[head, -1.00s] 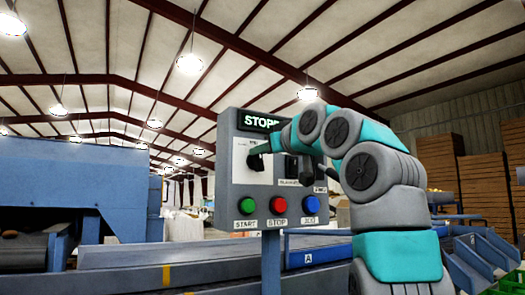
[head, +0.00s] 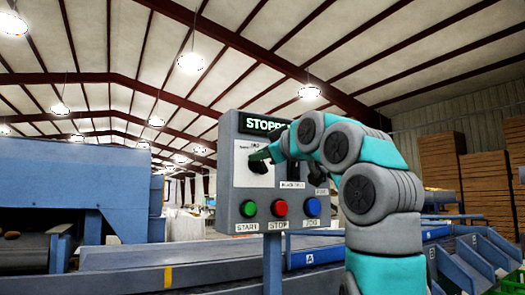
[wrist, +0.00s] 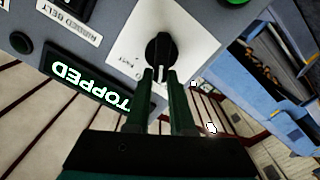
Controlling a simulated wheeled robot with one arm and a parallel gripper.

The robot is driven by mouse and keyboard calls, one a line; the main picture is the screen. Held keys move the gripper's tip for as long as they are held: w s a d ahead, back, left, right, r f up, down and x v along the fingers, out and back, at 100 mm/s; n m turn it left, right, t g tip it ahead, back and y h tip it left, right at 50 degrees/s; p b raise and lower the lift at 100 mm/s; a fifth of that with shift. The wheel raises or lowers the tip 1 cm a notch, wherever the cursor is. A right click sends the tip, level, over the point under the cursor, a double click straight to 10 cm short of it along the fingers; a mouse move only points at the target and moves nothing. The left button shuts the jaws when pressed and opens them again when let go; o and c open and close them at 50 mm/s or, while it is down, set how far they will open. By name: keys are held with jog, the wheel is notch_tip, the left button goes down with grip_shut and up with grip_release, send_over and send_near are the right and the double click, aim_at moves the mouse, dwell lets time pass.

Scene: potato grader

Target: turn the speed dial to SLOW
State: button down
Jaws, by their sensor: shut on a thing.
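The speed dial is a black knob (wrist: 160,47) on a white plate (wrist: 186,25) of the grey control panel (head: 239,198). In the wrist view the two dark green fingers of my gripper (wrist: 159,72) are closed around the near end of the knob. The small print around the dial is too blurred to read for certain, so I cannot tell its setting. In the head view my gripper (head: 260,156) meets the knob from the right, and my wrist covers part of the panel. The lit display (head: 263,125) reads STOPPED, partly hidden.
A green START button (head: 249,209), a red STOP button (head: 281,207) and a blue button (head: 313,206) line the panel's lower edge. Another dark control sits behind my arm. Blue conveyor machinery (head: 115,257) stands low around the panel; wooden crates (head: 438,162) stand at right.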

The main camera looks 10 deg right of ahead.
jog(key=shift+a+n+p, duration=0.15)
jog(key=shift+n+p, duration=0.15)
jog(key=shift+n, duration=0.5)
jog(key=shift+f, duration=0.15)
jog(key=c, duration=0.8)
grip_release()
jog(key=b+v, duration=0.1)
jog(key=v, duration=0.7)
jog(key=shift+b, duration=0.3)
jog(key=shift+w, duration=0.1)
